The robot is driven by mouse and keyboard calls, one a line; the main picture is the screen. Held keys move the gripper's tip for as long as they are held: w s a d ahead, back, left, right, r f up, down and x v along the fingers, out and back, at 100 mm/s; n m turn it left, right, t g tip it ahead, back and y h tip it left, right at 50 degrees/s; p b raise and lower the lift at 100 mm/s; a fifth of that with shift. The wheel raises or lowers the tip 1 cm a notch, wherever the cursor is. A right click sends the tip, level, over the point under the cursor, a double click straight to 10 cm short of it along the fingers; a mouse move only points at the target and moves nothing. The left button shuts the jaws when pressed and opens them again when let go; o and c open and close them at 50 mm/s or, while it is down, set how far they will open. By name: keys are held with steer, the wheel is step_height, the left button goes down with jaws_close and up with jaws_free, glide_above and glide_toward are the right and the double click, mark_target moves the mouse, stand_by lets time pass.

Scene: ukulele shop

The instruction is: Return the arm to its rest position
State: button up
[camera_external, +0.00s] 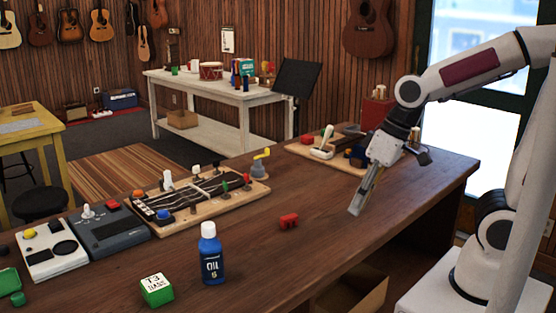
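My gripper (357,205) points down and a little left above the right part of the brown workbench (330,232). Its fingers look close together, and this side view does not show whether there is a gap between them. I see nothing held at its tips. My arm comes in from the right edge, bends at the elbow high up and slopes down to the gripper.
A blue oil bottle (211,254) and a green-and-white box (157,290) stand at the front. A wooden board with strings (200,203), dark pedal (110,231) and white pedal (50,248) lie left. Another loaded board (325,153) lies behind my gripper. The bench's middle is mostly clear.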

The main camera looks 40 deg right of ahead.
steer(key=s+d+r+m+t+h, duration=0.1)
steer(key=s+d+r, duration=0.1)
steer(key=d, duration=0.5)
steer(key=s+d+r+m+t+h, duration=0.1)
steer(key=s+d+r+m+h, duration=0.1)
steer(key=d, duration=0.6)
steer(key=shift+s+d+r+t, duration=0.25)
steer(key=shift+s+r+t, duration=0.2)
steer(key=shift+s, duration=0.25)
